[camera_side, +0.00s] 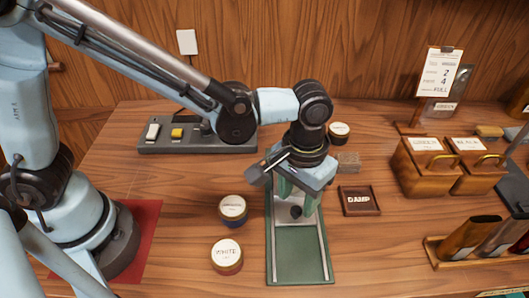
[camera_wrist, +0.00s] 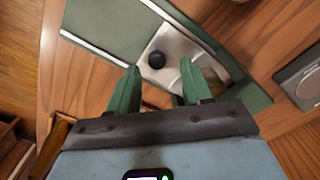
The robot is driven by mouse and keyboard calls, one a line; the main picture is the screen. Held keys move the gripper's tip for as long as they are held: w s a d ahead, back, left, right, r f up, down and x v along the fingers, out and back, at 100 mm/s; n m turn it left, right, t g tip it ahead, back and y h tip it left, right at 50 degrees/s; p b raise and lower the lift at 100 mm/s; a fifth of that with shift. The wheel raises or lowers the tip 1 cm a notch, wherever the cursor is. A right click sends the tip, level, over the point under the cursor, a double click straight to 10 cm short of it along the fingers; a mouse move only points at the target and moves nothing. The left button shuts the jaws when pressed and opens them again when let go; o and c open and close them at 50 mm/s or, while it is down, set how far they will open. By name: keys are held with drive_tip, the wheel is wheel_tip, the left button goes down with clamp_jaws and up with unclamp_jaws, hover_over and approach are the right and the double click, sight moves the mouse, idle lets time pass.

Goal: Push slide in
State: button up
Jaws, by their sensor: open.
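A long green base (camera_side: 300,252) with pale side rails lies on the table in front of my arm. A pale metal slide (camera_wrist: 181,47) with a round black knob (camera_wrist: 156,59) sits between the rails. The knob (camera_side: 296,211) also shows in the side view, below my fingers. My gripper (camera_side: 297,200) points down over the far half of the base, with its green fingers apart. In the wrist view my gripper (camera_wrist: 158,74) has the knob just beyond the gap between its fingertips. I cannot tell whether a finger touches the knob. My wrist hides the far end of the base.
Round tins marked WHITE (camera_side: 226,255) and another label (camera_side: 232,209) stand left of the base. A DAMP tray (camera_side: 359,201) lies to its right. A switch box (camera_side: 185,134) stands behind left; labelled wooden boxes (camera_side: 425,165) stand at right. The table right of the base's near end is clear.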

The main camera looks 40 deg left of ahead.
wheel_tip(320, 180, up, 10)
drive_tip(key=shift+r, duration=0.15)
idle(0.3)
drive_tip(key=s+a+f+t, duration=0.1)
drive_tip(key=a+t, duration=0.6)
drive_tip(key=a, duration=1.5)
drive_tip(key=shift+s+a+f, duration=0.15)
drive_tip(key=shift+s+a, duration=0.05)
drive_tip(key=shift+s, duration=0.25)
